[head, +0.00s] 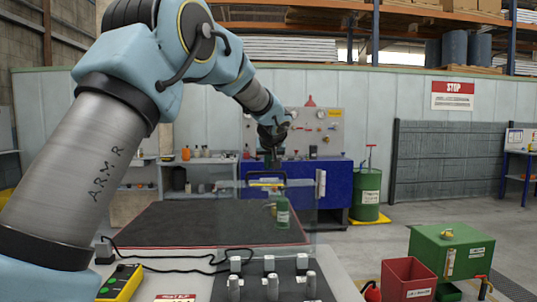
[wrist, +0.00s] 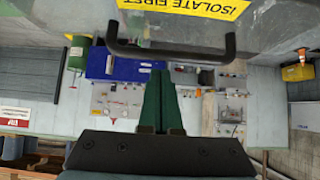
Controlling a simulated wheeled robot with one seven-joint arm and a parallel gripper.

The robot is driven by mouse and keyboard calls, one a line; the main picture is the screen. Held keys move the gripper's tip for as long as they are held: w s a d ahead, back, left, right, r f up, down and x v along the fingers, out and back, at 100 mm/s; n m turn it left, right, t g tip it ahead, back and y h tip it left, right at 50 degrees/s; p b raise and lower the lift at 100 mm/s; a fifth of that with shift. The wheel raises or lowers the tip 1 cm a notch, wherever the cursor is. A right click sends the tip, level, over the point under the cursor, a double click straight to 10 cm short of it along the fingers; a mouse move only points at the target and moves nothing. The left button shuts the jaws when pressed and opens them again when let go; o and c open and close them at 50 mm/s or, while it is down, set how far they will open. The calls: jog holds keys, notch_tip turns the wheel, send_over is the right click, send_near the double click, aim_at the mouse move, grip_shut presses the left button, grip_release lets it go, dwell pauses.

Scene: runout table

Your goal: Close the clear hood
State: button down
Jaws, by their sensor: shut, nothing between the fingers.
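The clear hood (head: 245,205) is a transparent panel that stands raised over the table in the head view. Its edges are faint, so its exact angle is hard to tell. It carries a black bar handle (head: 265,174) along its top and a yellow label. In the wrist view the handle (wrist: 170,50) crosses the upper middle, with the yellow "ISOLATE FIRST" label (wrist: 205,8) above it. My gripper (head: 270,160) is just above the handle in the head view. Its green fingers (wrist: 160,78) are together and empty, tips close to the handle; contact cannot be told.
A dark mat (head: 180,222) covers the table. A green bottle (head: 281,212) shows by the hood. Grey metal posts (head: 270,285), a black cable and a yellow control box (head: 120,283) are at the front. Red (head: 405,280) and green (head: 450,250) boxes stand right.

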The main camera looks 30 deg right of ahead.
jog(key=shift+s+a+f, duration=0.1)
jog(key=shift+s+a, duration=0.2)
jog(key=shift+s, duration=0.25)
jog(key=shift+s+a+f, duration=0.1)
jog(key=shift+s+a, duration=0.15)
jog(key=shift+s, duration=0.25)
jog(key=shift+s+f, duration=0.1)
